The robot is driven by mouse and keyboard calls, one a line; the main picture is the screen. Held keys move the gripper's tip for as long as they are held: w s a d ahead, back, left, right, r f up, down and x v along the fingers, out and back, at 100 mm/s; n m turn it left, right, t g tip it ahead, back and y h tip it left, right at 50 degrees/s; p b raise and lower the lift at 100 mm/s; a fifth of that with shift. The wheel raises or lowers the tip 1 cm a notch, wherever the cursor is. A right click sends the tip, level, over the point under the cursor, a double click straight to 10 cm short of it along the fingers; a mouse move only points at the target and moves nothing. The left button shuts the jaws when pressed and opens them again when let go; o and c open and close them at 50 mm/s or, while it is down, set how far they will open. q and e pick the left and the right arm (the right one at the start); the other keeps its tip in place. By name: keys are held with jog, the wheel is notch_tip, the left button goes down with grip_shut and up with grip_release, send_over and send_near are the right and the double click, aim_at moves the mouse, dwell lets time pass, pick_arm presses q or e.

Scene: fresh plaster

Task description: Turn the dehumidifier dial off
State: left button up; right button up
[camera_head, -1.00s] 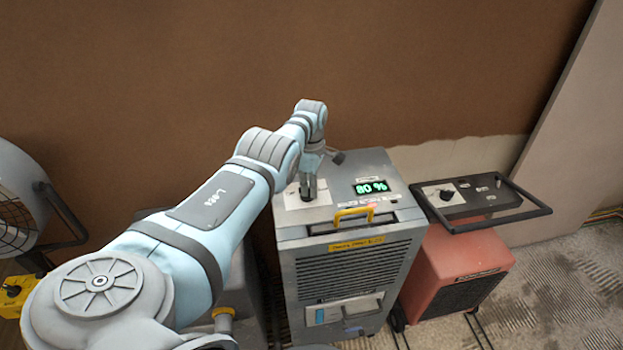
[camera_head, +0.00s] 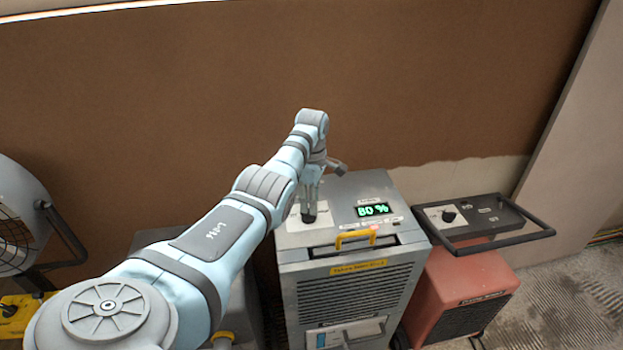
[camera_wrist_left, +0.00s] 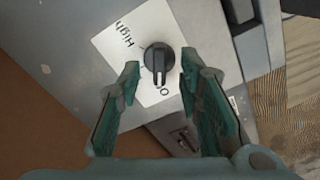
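The dehumidifier (camera_head: 352,285) is a grey box with a lit green display reading 80 % and a yellow handle. Its black dial (camera_head: 309,218) sits on a white plate on the top, left of the display. In the left wrist view the dial (camera_wrist_left: 158,60) shows on the plate with "High" and a partly hidden label starting with "O". The dial's ridge points toward that "O" label. My left gripper (camera_head: 311,196) is above the dial, its open fingers (camera_wrist_left: 159,78) appearing on either side of it with gaps. My right gripper is not in view.
A red machine (camera_head: 460,290) with a black bar handle and its own knob (camera_head: 449,215) stands close on the right. A fan (camera_head: 20,225) is at the left. A brown wall (camera_head: 450,80) rises behind the machines.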

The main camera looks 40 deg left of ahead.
pick_arm(q)
notch_tip(320, 180, up, 9)
jog(key=shift+f, duration=0.2)
jog(key=shift+f, duration=0.1)
